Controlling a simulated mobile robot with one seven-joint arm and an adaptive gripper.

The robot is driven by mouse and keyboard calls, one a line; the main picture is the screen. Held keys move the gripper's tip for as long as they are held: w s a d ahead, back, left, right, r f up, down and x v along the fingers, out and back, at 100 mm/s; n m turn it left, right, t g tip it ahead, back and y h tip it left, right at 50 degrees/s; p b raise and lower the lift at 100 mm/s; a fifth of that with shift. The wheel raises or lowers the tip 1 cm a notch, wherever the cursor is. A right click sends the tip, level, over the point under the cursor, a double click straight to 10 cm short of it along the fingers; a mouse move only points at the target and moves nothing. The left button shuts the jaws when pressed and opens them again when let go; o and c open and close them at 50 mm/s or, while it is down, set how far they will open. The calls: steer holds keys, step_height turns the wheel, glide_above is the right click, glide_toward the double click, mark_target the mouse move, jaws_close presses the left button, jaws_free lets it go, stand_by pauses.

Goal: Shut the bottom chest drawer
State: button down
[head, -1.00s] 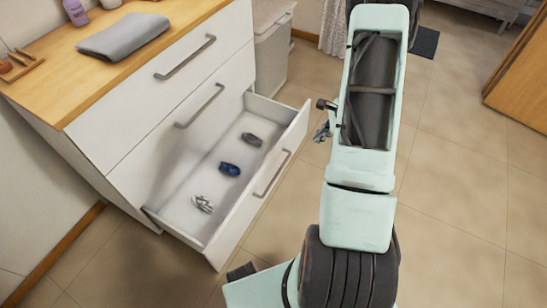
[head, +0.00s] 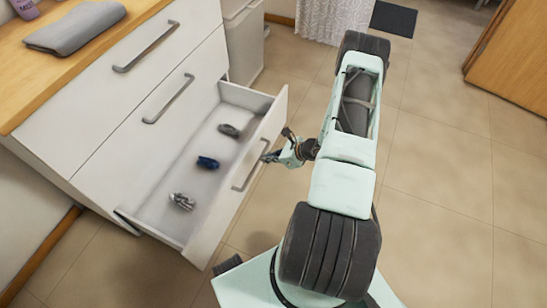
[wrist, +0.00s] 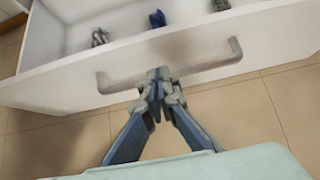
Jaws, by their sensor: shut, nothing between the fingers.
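The bottom chest drawer (head: 206,238) stands open below two shut drawers of the white chest. Its front and grey bar handle (head: 246,172) face my arm. Inside lie a grey bundle (head: 229,130), a blue bundle (head: 207,162) and a light grey bundle (head: 182,201). My gripper (head: 268,157) is shut and empty, just outside the drawer front near the handle. In the wrist view, the fingertips (wrist: 159,76) point at the front (wrist: 55,92), near the middle of the handle (wrist: 228,60). I cannot tell whether they touch.
A folded grey towel (head: 75,27) lies on the wooden chest top (head: 22,95). A light bin (head: 245,45) stands beyond the chest. A dark mat (head: 394,18) and a wooden door (head: 515,65) are farther off. The tiled floor to the right is clear.

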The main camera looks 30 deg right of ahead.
mark_target(246, 156)
steer(key=w+a, duration=0.1)
steer(key=w+a+f, duration=0.1)
steer(key=w+a+f+b, duration=0.1)
steer(key=w, duration=0.1)
steer(key=shift+w+a, duration=0.35)
steer(key=shift+w, duration=0.1)
